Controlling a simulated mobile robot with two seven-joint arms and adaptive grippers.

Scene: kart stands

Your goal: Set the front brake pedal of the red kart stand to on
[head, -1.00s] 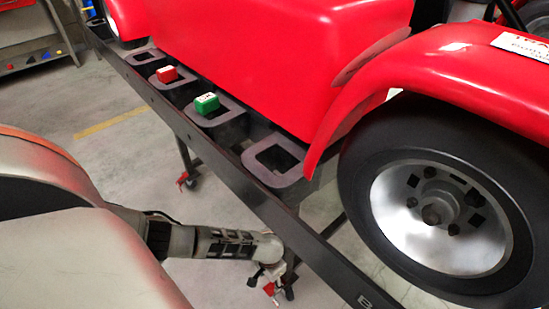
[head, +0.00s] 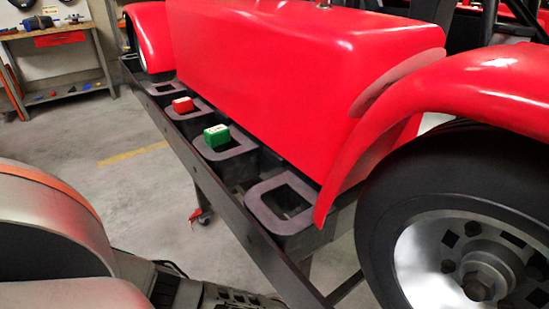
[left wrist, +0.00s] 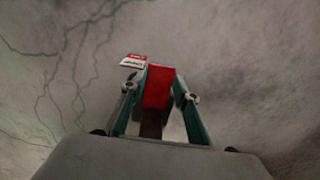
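The red kart body (head: 290,70) fills the upper middle of the head view on a dark stand frame (head: 213,195). I make out no brake pedal in either view. My left arm comes in along the bottom of the head view, with its gripper below the edge. In the left wrist view my left gripper (left wrist: 160,95) has its teal-edged fingers close on both sides of a red block (left wrist: 157,87), apparently holding it above grey floor. A red and white label (left wrist: 133,61) shows beside the left fingertip. My right gripper is not in view.
Along the stand, a red block (head: 183,105) and a green block (head: 216,135) sit at square dark holders. The nearest holder (head: 258,212) is empty. A front wheel (head: 460,250) is at right. A workbench (head: 50,33) stands far left; floor between is open.

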